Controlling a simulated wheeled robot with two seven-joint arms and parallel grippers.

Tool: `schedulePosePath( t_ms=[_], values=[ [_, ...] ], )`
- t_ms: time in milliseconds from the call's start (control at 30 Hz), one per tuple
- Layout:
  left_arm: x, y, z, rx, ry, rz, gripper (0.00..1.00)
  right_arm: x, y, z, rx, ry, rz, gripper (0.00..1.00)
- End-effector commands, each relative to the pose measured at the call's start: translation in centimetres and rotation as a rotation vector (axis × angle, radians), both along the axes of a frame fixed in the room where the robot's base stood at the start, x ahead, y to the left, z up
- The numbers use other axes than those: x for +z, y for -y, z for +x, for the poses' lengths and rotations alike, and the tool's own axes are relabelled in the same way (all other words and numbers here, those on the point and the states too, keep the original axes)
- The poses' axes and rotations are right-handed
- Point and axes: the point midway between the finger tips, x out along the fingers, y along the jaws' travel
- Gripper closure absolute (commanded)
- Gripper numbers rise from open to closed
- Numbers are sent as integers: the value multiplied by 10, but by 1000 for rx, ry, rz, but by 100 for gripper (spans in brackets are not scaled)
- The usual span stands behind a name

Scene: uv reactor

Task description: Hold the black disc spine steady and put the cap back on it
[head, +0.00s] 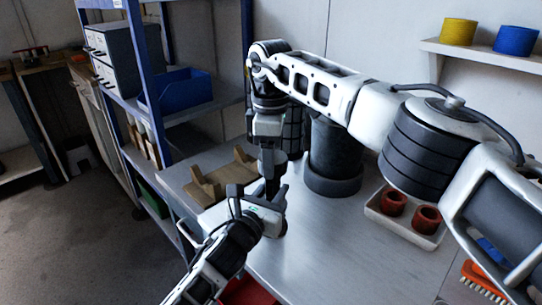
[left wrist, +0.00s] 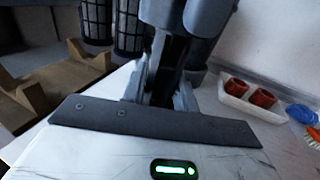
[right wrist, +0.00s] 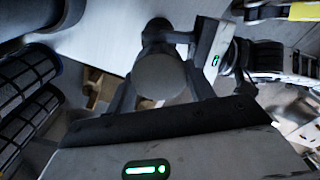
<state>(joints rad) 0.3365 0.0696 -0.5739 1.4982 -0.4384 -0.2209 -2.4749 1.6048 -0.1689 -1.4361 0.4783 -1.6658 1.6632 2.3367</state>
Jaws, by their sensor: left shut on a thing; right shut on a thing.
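The black disc spine (left wrist: 172,70) stands roughly upright between the fingers of my left gripper (left wrist: 160,88), which is shut on it. In the head view this gripper (head: 260,196) is low, over the bench's left part. My right gripper (head: 270,158) comes down from above, directly over it. In the right wrist view a round grey cap (right wrist: 162,75) sits between the fingers of the right gripper (right wrist: 162,88), which is shut on it. The cap is lined up above the spine. The joint between them is hidden, so I cannot tell whether they touch.
A large dark cylinder (head: 335,155) with a flange stands close right of the grippers, mesh cylinders (head: 293,132) behind. A wooden cradle (head: 215,183) lies to the left. A white tray (head: 405,222) holds two red-brown rings (head: 393,203). An orange brush (head: 482,282) lies front right. The bench's front middle is clear.

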Motion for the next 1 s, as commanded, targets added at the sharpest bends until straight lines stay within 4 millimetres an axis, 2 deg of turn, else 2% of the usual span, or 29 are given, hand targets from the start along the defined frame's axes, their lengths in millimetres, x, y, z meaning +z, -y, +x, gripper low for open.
schedulePosePath(
  t_ms=[100,300,500,767,800,867,1000],
  values=[
    [-1,-1,0,1,-3,1,100,1,0,2,-255,3,0,68],
    [-1,-1,0,1,-3,1,100,1,-1,2,-586,-1,5,68],
    [-1,0,0,1,-4,2,100,1,1,3,-706,1,1,68],
    [-2,0,0,1,-4,2,100,1,2,3,-710,3,1,68],
    [-2,0,0,1,-4,2,100,1,2,3,-710,3,1,41],
    [-2,0,0,1,-4,2,100,1,2,3,-709,3,1,25],
    [-2,0,0,1,-4,2,100,1,2,3,-708,2,0,25]
  ],
)
